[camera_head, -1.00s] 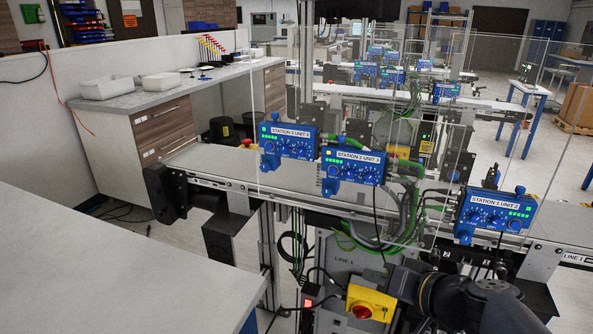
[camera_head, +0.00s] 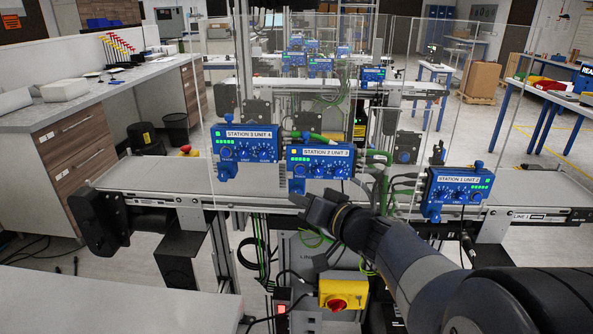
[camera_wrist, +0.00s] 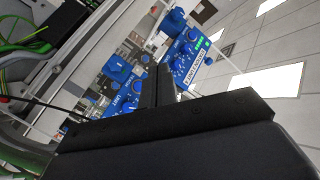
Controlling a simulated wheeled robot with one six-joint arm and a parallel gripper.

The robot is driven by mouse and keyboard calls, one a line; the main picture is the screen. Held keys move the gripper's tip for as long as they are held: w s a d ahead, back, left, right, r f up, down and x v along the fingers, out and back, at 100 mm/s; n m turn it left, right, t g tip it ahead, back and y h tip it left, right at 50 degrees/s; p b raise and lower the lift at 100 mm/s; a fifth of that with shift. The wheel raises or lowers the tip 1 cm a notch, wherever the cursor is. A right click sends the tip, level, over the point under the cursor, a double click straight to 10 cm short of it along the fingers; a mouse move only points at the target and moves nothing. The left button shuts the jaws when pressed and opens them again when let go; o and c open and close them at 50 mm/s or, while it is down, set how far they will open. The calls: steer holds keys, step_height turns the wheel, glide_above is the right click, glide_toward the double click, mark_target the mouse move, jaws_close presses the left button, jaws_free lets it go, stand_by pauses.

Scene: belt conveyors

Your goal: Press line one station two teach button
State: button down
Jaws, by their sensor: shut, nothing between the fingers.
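The blue box labelled STATION 2 UNIT 3 (camera_head: 327,153) hangs at the belt's front edge in the middle of the head view. It has small knobs, green lights and a yellow indicator at upper left; the teach button's label is too small to read. My gripper (camera_head: 305,201) is shut and empty, just below and in front of this box, apart from it as far as I can tell. In the wrist view my gripper's fingers (camera_wrist: 166,86) are together.
STATION 3 UNIT 4 (camera_head: 246,148) is left of the middle box and STATION 1 UNIT 2 (camera_head: 458,188) is right. A yellow switch box with a red knob (camera_head: 342,293) is below. The conveyor belt (camera_head: 160,176) is empty. Clear panels and green cables stand close by.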

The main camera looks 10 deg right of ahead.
mark_target(300, 170)
steer(key=shift+w+d+p, duration=0.25)
steer(key=shift+w+d, duration=0.2)
steer(key=shift+w, duration=0.95)
steer(key=shift+w+d+p, duration=0.3)
steer(key=shift+w+d, duration=0.15)
steer(key=shift+w, duration=0.9)
steer(key=shift+w+d+p, duration=0.25)
steer(key=shift+w+d, duration=0.2)
steer(key=shift+w, duration=0.95)
steer(key=shift+w+d+f+b, duration=0.1)
steer(key=shift+w+b, duration=0.2)
steer(key=shift+b, duration=0.25)
steer(key=shift+w+d+b, duration=0.15)
steer(key=shift+w+b, duration=0.25)
steer(key=shift+w, duration=0.05)
steer(key=shift+s, duration=0.1)
steer(key=shift+s+b, duration=0.4)
steer(key=shift+b, duration=0.25)
steer(key=shift+s+a, duration=0.25)
